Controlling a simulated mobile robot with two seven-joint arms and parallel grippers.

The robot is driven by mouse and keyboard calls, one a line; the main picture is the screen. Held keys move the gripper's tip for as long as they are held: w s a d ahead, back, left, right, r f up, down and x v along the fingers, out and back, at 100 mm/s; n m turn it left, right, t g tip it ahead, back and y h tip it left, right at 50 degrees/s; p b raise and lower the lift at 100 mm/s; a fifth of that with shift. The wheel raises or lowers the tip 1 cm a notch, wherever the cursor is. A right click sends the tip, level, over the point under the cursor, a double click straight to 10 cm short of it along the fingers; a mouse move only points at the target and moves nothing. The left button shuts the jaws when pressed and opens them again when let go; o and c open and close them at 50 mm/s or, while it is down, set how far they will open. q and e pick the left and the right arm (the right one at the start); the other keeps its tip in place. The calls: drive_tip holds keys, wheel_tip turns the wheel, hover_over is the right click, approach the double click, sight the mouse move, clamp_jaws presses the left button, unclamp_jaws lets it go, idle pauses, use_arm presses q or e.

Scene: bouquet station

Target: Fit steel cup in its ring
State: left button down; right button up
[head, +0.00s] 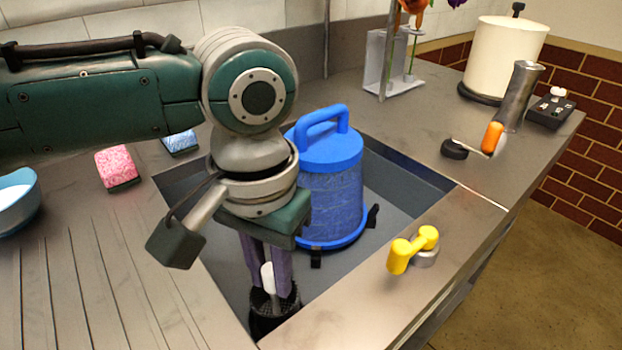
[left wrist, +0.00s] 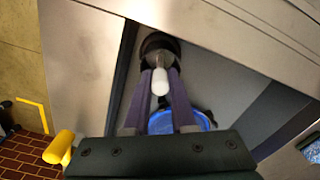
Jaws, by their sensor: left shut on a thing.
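My left gripper (head: 270,280) points down into the front corner of the sink. It is shut on the white grip (head: 267,278) of a dark, mesh-like cup (head: 287,303), apparently the steel cup. In the left wrist view the white grip (left wrist: 160,80) sits between the fingers (left wrist: 162,92), above the dark cup (left wrist: 160,48). A black round part (head: 273,325), possibly the ring, shows under the cup. I cannot tell whether the cup is inside it or just above it. My right gripper is not in view.
A blue lidded container (head: 335,185) stands in the sink (head: 395,180) close beside my left gripper. A yellow handle (head: 412,250) rises from the front counter. A grey metal cylinder (head: 520,95) and an orange-handled crank (head: 490,140) are at the right. Sponges (head: 116,167) lie left.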

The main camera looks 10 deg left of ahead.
use_arm(q)
drive_tip(key=shift+f, duration=0.35)
idle(0.3)
drive_tip(key=shift+f, duration=0.35)
drive_tip(key=c, duration=0.7)
unclamp_jaws()
drive_tip(key=shift+o, duration=0.2)
wheel_tip(320, 180, up, 10)
drive_tip(key=shift+f+p, duration=0.1)
drive_tip(key=shift+p, duration=0.95)
